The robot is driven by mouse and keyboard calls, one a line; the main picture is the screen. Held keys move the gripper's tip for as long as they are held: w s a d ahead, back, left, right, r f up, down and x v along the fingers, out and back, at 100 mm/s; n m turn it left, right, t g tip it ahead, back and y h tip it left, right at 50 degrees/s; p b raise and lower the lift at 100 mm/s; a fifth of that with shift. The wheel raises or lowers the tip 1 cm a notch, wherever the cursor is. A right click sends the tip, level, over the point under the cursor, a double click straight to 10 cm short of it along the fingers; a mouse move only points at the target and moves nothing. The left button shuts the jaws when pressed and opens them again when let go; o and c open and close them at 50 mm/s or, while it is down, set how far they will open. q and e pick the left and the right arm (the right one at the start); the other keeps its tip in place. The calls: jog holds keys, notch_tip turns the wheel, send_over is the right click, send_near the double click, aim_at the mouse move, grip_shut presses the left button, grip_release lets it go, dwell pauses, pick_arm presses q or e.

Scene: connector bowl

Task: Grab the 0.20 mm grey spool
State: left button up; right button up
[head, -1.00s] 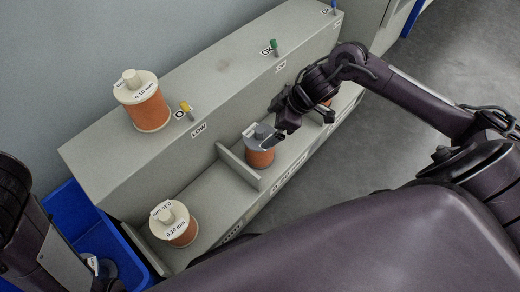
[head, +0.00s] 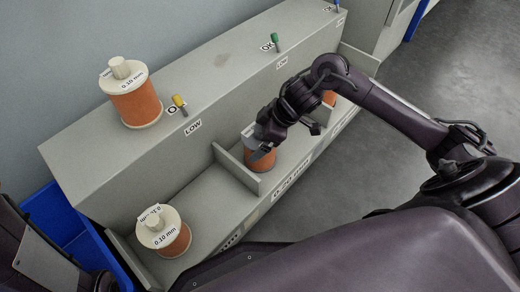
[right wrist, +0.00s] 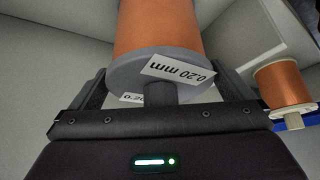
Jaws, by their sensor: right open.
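The 0.20 mm grey spool (head: 262,160), with copper-orange wire and a grey top flange, stands upright in the middle bay of the shelf's lower step. My right gripper (head: 264,143) is at its top and hides much of the flange and knob in the head view. In the right wrist view, the grey spool (right wrist: 158,70) shows its "0.20 mm" label and grey knob. The open fingers of the right gripper (right wrist: 163,92) lie on either side of the flange; I cannot tell whether they touch it. Part of my left arm shows at the lower left, its gripper out of sight.
A cream 0.10 mm spool (head: 165,232) stands in the near bay, and another (head: 134,95) on the upper ledge. A divider (head: 238,168) stands left of the grey spool. Another orange spool (head: 329,97) is partly hidden behind my right arm. A blue bin (head: 55,215) is at left.

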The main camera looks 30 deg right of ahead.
jog(key=c, duration=1.7)
jog(key=shift+w+r, duration=0.15)
jog(key=shift+r, duration=0.05)
jog(key=shift+c, duration=0.5)
